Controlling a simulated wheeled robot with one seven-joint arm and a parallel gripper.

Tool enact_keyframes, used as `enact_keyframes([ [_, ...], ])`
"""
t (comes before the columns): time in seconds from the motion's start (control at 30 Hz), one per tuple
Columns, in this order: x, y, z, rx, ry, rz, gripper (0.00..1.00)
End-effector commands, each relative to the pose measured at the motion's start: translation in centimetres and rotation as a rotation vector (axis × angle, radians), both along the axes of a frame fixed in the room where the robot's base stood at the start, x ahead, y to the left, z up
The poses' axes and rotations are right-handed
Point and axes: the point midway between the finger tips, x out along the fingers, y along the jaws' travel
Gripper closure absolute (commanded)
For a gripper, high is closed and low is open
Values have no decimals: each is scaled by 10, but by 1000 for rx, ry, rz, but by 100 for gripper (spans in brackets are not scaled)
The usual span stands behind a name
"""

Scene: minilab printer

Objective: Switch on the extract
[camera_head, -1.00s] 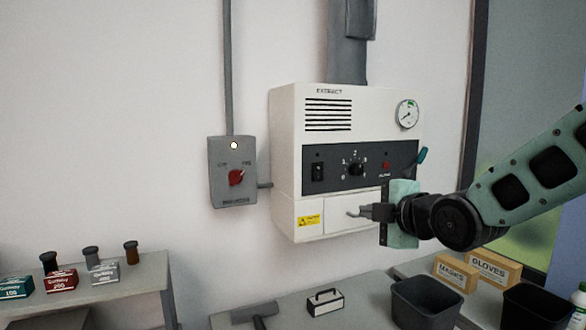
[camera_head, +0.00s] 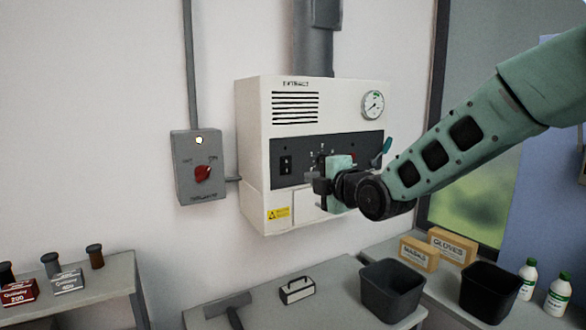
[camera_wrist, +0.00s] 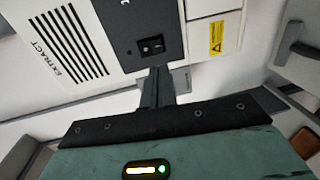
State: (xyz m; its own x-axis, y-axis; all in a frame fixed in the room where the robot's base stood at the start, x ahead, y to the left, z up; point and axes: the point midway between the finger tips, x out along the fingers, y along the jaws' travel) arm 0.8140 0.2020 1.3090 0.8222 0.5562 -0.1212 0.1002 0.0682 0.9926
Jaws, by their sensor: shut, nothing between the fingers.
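The white extract unit (camera_head: 253,100) hangs on the wall, with a slotted grille, a round gauge and a dark control panel. A black rocker switch (camera_head: 286,165) sits at the left of the panel; it also shows in the wrist view (camera_wrist: 151,45). My gripper (camera_head: 318,180) is shut and empty in front of the panel, to the right of the rocker switch, and hides the dial. In the wrist view my gripper's fingertips (camera_wrist: 157,72) point near the rocker switch; I cannot tell whether they touch anything. The grey isolator box (camera_head: 190,150) has a red knob (camera_head: 203,173) and a lit lamp.
Below, a bench holds a hammer (camera_head: 228,306), a small black-and-white box with a handle (camera_head: 297,290) and a dark bin (camera_head: 390,290). Boxes of masks (camera_head: 419,254) and gloves (camera_head: 453,246) stand to the right. A duct (camera_head: 313,50) rises above the unit.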

Motion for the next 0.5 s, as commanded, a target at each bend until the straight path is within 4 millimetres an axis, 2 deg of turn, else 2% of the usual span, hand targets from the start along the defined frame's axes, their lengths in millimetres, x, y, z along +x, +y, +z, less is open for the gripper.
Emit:
enact_keyframes([
  [0.3,48,32,-4,1,3,0,100],
  [0.5,68,45,-7,1,2,-1,100],
])
